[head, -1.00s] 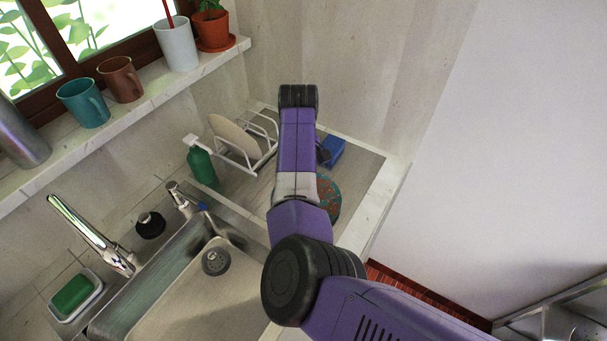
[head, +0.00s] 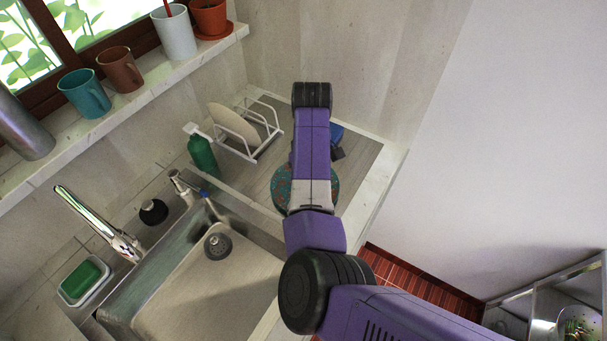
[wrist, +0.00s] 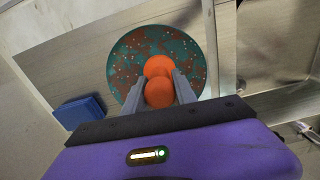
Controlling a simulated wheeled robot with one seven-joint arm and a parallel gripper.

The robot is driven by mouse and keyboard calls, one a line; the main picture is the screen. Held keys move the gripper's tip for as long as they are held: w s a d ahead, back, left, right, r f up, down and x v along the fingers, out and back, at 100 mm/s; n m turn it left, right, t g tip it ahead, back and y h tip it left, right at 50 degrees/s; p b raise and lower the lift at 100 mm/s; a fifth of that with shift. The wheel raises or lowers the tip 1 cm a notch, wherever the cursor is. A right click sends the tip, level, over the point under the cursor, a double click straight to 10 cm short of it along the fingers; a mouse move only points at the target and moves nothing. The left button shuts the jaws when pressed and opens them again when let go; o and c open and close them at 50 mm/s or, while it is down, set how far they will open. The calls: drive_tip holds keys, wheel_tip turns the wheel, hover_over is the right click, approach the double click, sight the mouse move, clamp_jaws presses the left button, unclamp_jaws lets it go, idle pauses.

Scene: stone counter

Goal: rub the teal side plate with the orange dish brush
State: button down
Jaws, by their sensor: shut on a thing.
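The teal side plate (wrist: 128,62) has reddish-brown patches and pale specks. It lies flat on the counter right of the sink, and in the head view (head: 282,188) my arm covers its middle. My gripper (wrist: 158,80) is shut on the orange dish brush (wrist: 158,93), seen in the wrist view as two rounded orange parts between the fingers. The brush is over the plate's near-middle part; I cannot tell whether it touches the plate. In the head view my arm hides the brush and the fingers.
A blue block (wrist: 80,112) lies beside the plate. A white rack (head: 250,145) with a beige plate (head: 232,122) and a green bottle (head: 202,155) stand to the left. The steel sink (head: 185,290) is at front left. The wall closes off the back.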

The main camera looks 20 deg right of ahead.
drive_tip(key=shift+w+d+f+b, duration=0.15)
drive_tip(key=shift+w+d+b, duration=0.15)
drive_tip(key=shift+w+d, duration=0.45)
drive_tip(key=shift+w+b, duration=0.7)
drive_tip(key=shift+w, duration=0.25)
drive_tip(key=shift+w+a, duration=0.35)
drive_tip(key=shift+a, duration=0.3)
drive_tip(key=shift+w+a, duration=0.15)
drive_tip(key=shift+a, duration=0.3)
drive_tip(key=shift+s+a+p, duration=0.5)
drive_tip(key=shift+a+p, duration=0.1)
drive_tip(key=shift+p, duration=0.1)
drive_tip(key=shift+s+a, duration=0.25)
drive_tip(key=shift+s+d+p, duration=0.15)
drive_tip(key=shift+s+p, duration=0.15)
drive_tip(key=shift+s, duration=0.75)
drive_tip(key=shift+s+d, duration=0.2)
drive_tip(key=shift+d, duration=0.3)
drive_tip(key=shift+s+d, duration=0.2)
drive_tip(key=shift+d, duration=0.3)
drive_tip(key=shift+w+d, duration=0.65)
drive_tip(key=shift+d, duration=0.25)
drive_tip(key=shift+w+a+f+b, duration=0.1)
drive_tip(key=shift+w+b, duration=0.95)
drive_tip(key=shift+s+a+r+p, duration=0.15)
drive_tip(key=shift+s+a+p, duration=0.2)
drive_tip(key=shift+a+p, duration=0.2)
drive_tip(key=shift+s+a+r+p, duration=0.15)
drive_tip(key=shift+s+a+p, duration=0.2)
drive_tip(key=shift+p, duration=0.2)
